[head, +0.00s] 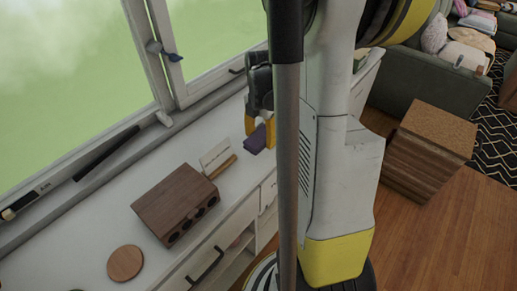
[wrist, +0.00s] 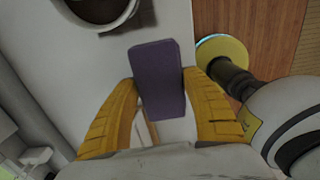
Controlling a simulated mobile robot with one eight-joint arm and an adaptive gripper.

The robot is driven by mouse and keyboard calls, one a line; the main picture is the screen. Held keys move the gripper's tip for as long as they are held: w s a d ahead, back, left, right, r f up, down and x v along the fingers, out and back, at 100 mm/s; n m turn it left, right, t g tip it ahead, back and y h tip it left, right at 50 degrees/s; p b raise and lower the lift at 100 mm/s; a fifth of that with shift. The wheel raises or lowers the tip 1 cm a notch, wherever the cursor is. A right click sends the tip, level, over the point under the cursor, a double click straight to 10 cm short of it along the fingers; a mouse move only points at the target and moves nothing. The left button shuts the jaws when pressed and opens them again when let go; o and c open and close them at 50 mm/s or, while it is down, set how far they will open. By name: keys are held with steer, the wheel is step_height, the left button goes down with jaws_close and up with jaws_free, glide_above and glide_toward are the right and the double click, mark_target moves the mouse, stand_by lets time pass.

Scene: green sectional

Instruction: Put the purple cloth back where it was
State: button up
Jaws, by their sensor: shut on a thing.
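The purple cloth (head: 255,143) is a small folded block. In the wrist view the cloth (wrist: 156,72) sits between the two yellow fingers of my gripper (wrist: 160,88), which touch its sides. In the head view my gripper (head: 262,128) is over the white cabinet top (head: 95,212), partly hidden behind my own column. The cloth is at its lower end; whether it touches the surface cannot be told.
A brown wooden box with round holes (head: 176,204) stands on the cabinet, with a small card (head: 214,156) behind it. A round wooden disc (head: 125,263) lies nearer. Window frames border the left.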

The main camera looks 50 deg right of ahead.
steer(key=shift+w+f, duration=0.4)
steer(key=shift+w, duration=0.1)
steer(key=shift+f+b, duration=1.05)
steer(key=shift+f, duration=0.9)
steer(key=o, duration=1)
steer(key=shift+r, duration=0.15)
